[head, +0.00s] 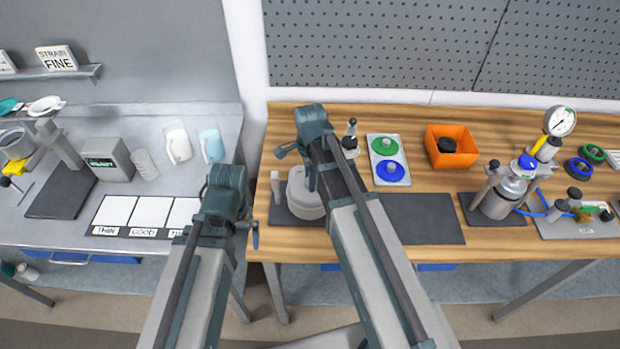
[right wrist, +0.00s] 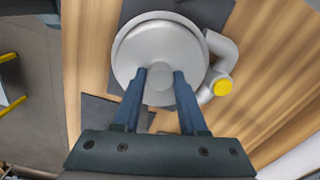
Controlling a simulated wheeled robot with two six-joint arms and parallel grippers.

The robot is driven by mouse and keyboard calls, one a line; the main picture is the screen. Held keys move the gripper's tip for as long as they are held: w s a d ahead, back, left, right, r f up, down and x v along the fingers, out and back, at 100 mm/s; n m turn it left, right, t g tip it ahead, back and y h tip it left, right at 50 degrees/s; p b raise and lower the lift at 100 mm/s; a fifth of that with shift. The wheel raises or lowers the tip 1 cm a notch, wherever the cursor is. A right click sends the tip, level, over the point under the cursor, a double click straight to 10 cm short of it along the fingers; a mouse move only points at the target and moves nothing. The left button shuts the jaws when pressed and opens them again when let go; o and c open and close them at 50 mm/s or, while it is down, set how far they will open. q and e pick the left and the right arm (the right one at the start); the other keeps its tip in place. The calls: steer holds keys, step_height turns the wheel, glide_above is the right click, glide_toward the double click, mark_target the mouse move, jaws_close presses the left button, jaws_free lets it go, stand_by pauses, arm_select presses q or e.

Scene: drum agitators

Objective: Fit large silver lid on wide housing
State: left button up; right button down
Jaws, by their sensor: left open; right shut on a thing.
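The large silver lid (right wrist: 160,50) is a round, pale grey disc in the right wrist view. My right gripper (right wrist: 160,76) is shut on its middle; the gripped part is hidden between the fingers. The lid covers the top of the wide housing, whose bent side pipe (right wrist: 228,62) ends in a yellow cap. I cannot tell whether the lid is seated or slightly above. In the head view the pale housing (head: 303,206) stands on a dark mat, partly behind my right arm. My left gripper (head: 251,228) is open and empty, by the wooden table's left edge.
A tray with green and blue discs (head: 388,160), an orange bin (head: 452,146) and a small dark-topped fitting (head: 350,137) stand behind and right of the housing. The dark mat (head: 425,218) is bare to the right. A silver vessel (head: 503,193) with a gauge stands further right.

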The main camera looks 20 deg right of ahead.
steer(key=shift+c, duration=1.8)
jaws_free()
steer(key=shift+r, duration=0.15)
step_height(320, 180, up, 14)
steer(key=p, duration=1.3)
steer(key=shift+f+p, duration=0.2)
steer(key=shift+p, duration=0.2)
steer(key=shift+f, duration=0.1)
step_height(320, 180, down, 13)
steer(key=b, duration=1.3)
steer(key=shift+f, duration=0.1)
